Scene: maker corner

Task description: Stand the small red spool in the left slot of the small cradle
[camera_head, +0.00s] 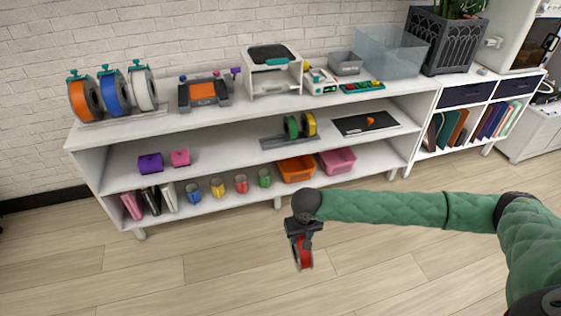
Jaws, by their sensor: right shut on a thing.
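My right gripper (303,238) hangs in front of the shelf unit, over the floor area, with its fingers pointing down. It is shut on the small red spool (304,256), which shows below the fingers with its upper part hidden. The small grey cradle (271,144) lies on the middle shelf. A green spool (291,126) and a yellow spool (309,124) stand in its middle and right; its left part is bare. The red spool is apart from the cradle, nearer to me and lower in the picture. My left gripper is not in view.
The top shelf (160,128) overhangs the middle one and bears large spools, a printer (272,72) and bins. A dark mat (366,123) lies right of the cradle; purple (150,164) and pink boxes stand left.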

